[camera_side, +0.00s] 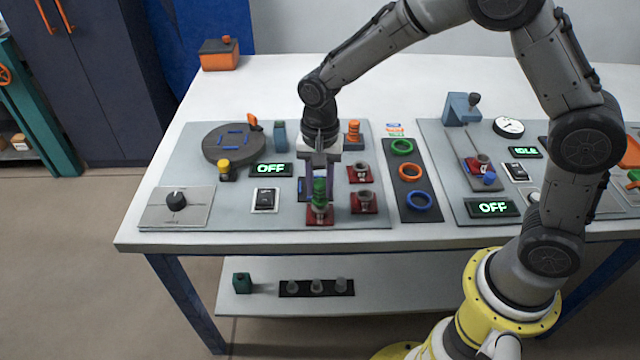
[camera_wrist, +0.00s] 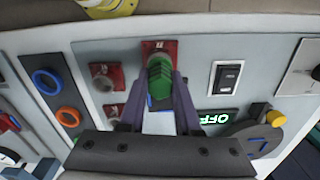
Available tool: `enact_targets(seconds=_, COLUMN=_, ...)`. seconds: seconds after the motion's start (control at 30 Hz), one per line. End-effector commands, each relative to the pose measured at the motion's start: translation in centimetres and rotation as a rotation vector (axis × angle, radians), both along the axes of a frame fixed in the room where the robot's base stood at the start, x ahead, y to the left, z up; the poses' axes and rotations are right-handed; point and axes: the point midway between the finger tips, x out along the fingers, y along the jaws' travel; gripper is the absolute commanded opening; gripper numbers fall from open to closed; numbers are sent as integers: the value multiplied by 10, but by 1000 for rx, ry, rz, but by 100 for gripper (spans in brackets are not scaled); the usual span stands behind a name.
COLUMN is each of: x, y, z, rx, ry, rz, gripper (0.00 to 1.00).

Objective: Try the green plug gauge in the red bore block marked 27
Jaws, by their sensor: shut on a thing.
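The green plug gauge (camera_side: 319,190) is upright between the fingers of my gripper (camera_side: 319,184), which is shut on it. It also shows in the wrist view (camera_wrist: 160,78) between the fingertips. Its lower end is at the front-left red bore block (camera_side: 320,219), which shows in the wrist view (camera_wrist: 152,47) just beyond it. I cannot tell whether the gauge is inside the bore or just over it. Two other red bore blocks, one at the back (camera_side: 360,177) and one at front right (camera_side: 363,208), stand to the right. The block numbers are too small to read.
An orange gauge (camera_side: 353,131) stands behind the blocks. A black rocker switch (camera_side: 265,200) and a lit OFF display (camera_side: 271,170) are to the left, with a dark turntable (camera_side: 233,145) farther back. A dark panel with coloured rings (camera_side: 410,177) lies to the right.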

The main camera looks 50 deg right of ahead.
Motion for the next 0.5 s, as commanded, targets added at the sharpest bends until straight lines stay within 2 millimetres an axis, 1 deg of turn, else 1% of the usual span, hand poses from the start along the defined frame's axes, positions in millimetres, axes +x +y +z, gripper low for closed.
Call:
enact_targets(seconds=0.13, x=0, y=0, z=1, rx=0, ry=0, rz=0, gripper=0)
enact_targets(seconds=0.5, x=0, y=0, z=15, rx=0, ry=0, rz=0, gripper=0)
